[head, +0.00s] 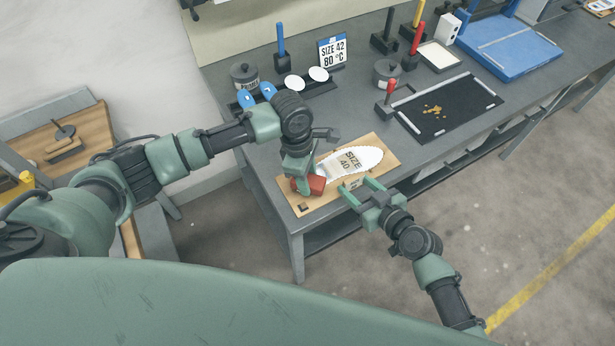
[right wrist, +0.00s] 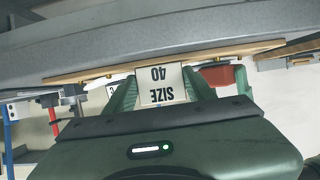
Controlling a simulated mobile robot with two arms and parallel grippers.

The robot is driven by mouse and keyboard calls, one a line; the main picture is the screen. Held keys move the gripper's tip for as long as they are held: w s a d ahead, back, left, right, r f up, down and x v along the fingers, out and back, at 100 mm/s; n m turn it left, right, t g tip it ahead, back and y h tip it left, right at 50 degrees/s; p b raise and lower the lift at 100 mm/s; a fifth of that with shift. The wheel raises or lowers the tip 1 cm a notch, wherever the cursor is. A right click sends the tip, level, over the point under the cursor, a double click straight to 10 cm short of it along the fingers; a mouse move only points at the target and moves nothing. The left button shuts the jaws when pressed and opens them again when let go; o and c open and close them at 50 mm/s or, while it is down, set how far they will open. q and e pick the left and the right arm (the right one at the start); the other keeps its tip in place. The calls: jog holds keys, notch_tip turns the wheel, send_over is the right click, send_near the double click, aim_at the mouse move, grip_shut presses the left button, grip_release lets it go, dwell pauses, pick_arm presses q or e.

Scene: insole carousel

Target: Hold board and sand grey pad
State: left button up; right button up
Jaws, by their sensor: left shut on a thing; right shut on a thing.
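A wooden board (head: 379,146) lies on the grey bench near its front edge, carrying a white insole (head: 369,159) marked SIZE 40. A greyish area shows on the insole around the print; I cannot make out the grey pad's edges. My left gripper (head: 306,188) is shut on a red block (head: 317,184) over the board's left end. Whether the block touches the surface is unclear. The red block (right wrist: 217,76) also shows in the right wrist view.
A black mat (head: 460,112) with yellowish bits lies to the right of the board. A blue press (head: 510,48) stands far right.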

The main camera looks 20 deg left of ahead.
pick_arm(q)
jog(key=shift+w, duration=2.45)
jog(key=shift+s, duration=2.6)
jog(key=shift+w, duration=2.65)
notch_tip(320, 180, up, 7)
pick_arm(e)
jog(key=o, duration=1.6)
jog(key=shift+o, duration=0.2)
